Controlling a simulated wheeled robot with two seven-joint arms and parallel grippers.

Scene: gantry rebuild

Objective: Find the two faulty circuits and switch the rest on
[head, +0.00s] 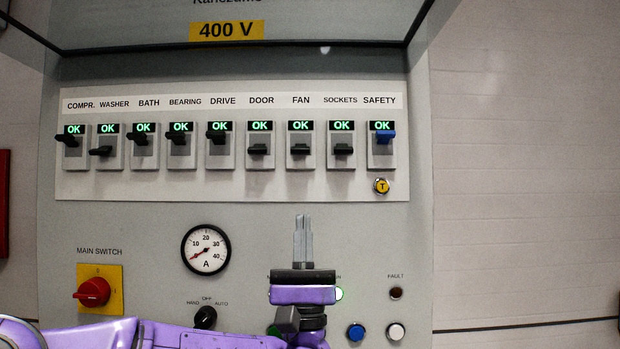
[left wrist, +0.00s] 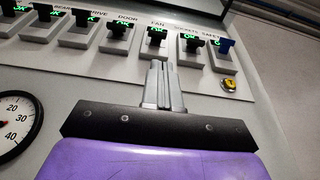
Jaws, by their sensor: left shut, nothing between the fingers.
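A row of breakers runs across the panel (head: 233,190), each under a green OK display. The levers of COMPR. (head: 68,138), BATH (head: 138,138), BEARING (head: 175,138), DRIVE (head: 215,138) and the blue SAFETY (head: 387,137) are up. The levers of WASHER (head: 101,150), DOOR (head: 259,151), FAN (head: 300,150) and SOCKETS (head: 342,151) are down. My left gripper (head: 302,220) is shut and empty, pointing up below the FAN breaker, apart from it in the head view. The left wrist view shows its closed fingers (left wrist: 160,68) below the breaker row. My right gripper is not in view.
A yellow T button (head: 381,186) sits below SAFETY. Below are an ammeter (head: 206,250) reading low, a red main switch (head: 92,291), a selector knob (head: 205,317), a dark FAULT lamp (head: 396,293), and blue (head: 356,332) and white (head: 397,331) buttons. A raised cover (head: 320,25) overhangs the row.

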